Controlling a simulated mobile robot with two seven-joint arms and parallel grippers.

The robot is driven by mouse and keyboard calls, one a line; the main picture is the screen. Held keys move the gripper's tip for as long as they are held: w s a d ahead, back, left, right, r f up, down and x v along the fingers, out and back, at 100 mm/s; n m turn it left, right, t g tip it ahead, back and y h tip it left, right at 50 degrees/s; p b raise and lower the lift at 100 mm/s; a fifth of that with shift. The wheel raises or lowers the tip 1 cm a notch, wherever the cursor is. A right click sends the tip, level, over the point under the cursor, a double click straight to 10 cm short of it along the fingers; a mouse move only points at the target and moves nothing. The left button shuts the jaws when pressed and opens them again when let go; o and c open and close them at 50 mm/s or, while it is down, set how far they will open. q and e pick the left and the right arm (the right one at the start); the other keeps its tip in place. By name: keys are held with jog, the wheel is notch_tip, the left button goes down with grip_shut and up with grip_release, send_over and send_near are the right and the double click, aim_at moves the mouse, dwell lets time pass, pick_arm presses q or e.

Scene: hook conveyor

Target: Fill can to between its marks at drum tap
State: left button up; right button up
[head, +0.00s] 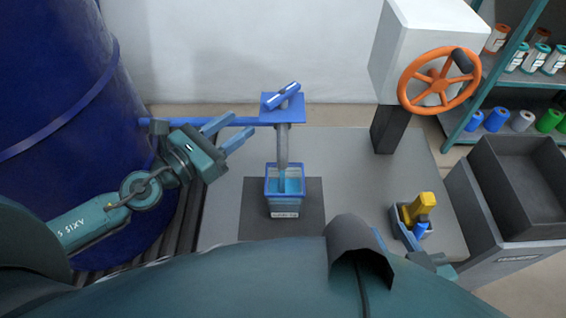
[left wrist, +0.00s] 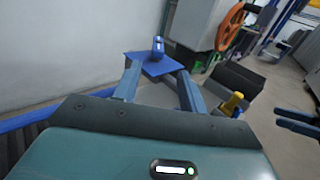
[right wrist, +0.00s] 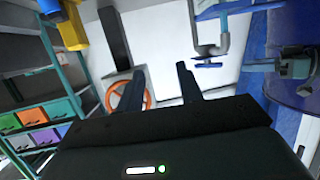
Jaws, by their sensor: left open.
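The can (head: 285,208) is a blue, see-through, open-topped box with a white label. It stands upright below the grey spout (head: 282,145) of the drum tap. Blue liquid shows inside; its level against the marks is too small to read. The tap's blue lever (head: 283,95) lies slanted above a blue plate, and it also shows in the left wrist view (left wrist: 157,48). A blue pipe joins the tap to the dark blue drum (head: 60,90). My left gripper (head: 229,128) is open and empty, left of the tap. My right gripper (right wrist: 157,77) has its fingers apart, with nothing between them.
The can stands on a dark mat (head: 256,230) on a grey surface. A white box with an orange handwheel (head: 438,80) stands at the back right. A yellow and blue item (head: 419,207) is near the right arm. A dark bin (head: 520,185) and shelves lie further right.

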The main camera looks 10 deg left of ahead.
aim_at(277, 96)
pick_arm(q)
jog(key=p+x, duration=0.4)
jog(key=x, duration=0.3)
jog(key=shift+w+d, duration=0.15)
jog(key=shift+w, duration=0.25)
jog(key=x, duration=0.3)
jog(key=shift+w+d+f, duration=0.15)
jog(key=shift+w+f, duration=0.05)
jog(key=shift+w, duration=0.1)
jog(key=shift+w+d, duration=0.3)
jog(key=shift+w, duration=0.15)
pick_arm(e)
jog(key=shift+m+t+h, duration=0.3)
jog(key=shift+m, duration=0.6)
jog(key=r, duration=0.1)
jog(key=d+r, duration=0.1)
jog(key=s+r, duration=0.1)
jog(key=r, duration=0.1)
jog(key=shift+d, duration=0.4)
jog(key=shift+r, duration=0.15)
pick_arm(q)
jog(key=shift+c, duration=0.5)
pick_arm(e)
jog(key=shift+w, duration=0.1)
